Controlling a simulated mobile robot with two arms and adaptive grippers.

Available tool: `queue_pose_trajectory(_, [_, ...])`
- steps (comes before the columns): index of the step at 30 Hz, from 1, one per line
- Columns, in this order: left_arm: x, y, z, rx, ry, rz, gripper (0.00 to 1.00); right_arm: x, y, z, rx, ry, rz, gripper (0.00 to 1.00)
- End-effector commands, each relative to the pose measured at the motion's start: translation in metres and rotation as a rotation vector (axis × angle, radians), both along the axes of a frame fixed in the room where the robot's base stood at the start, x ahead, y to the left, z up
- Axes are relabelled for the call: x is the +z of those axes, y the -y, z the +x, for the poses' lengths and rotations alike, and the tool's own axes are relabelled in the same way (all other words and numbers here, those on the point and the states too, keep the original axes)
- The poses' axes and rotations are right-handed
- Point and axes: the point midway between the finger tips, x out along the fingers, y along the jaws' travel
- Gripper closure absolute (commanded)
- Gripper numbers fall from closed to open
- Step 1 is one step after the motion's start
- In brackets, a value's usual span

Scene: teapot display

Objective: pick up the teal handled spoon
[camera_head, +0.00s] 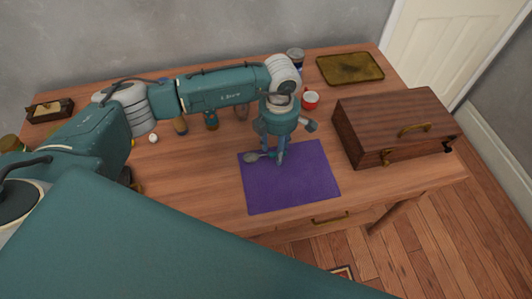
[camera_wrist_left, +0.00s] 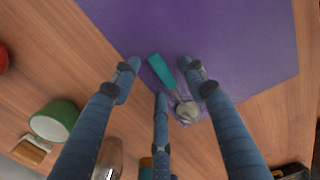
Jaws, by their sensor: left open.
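The teal handled spoon lies on the purple mat (camera_head: 300,185), near its upper left edge. In the left wrist view the spoon's teal handle (camera_wrist_left: 161,70) and metal bowl (camera_wrist_left: 188,112) show clearly, with the handle pointing onto the mat (camera_wrist_left: 225,35). In the head view the spoon's bowl (camera_head: 253,156) shows beside my left gripper (camera_head: 279,158), which partly hides the handle. My left gripper points down over the spoon. In the left wrist view its fingers (camera_wrist_left: 160,72) are spread around the handle, with visible gaps at the sides. My right gripper is not in view.
A wooden box (camera_head: 390,125) with brass handles stands to the right of the mat. A red mug (camera_head: 310,100), a blue and white can (camera_head: 295,58) and a gold tray (camera_head: 349,68) are behind. A green cup (camera_wrist_left: 55,120) shows in the wrist view. The mat's front is clear.

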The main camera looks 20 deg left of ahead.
Motion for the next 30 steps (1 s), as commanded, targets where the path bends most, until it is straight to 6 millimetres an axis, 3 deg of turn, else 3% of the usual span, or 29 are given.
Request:
queue_pose_trajectory(6, [-0.001,0.000,0.000,0.000,0.001,-0.001,0.58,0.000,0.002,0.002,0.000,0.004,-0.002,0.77])
queue_pose_trajectory(12, [0.000,0.000,0.000,0.000,0.001,-0.001,0.98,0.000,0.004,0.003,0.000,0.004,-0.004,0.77])
queue_pose_trajectory(23, [0.001,0.000,0.001,0.000,0.001,0.000,0.98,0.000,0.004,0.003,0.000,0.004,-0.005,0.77])
queue_pose_trajectory(30, [0.018,0.001,0.002,0.000,0.004,-0.002,0.98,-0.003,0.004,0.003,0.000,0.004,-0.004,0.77])
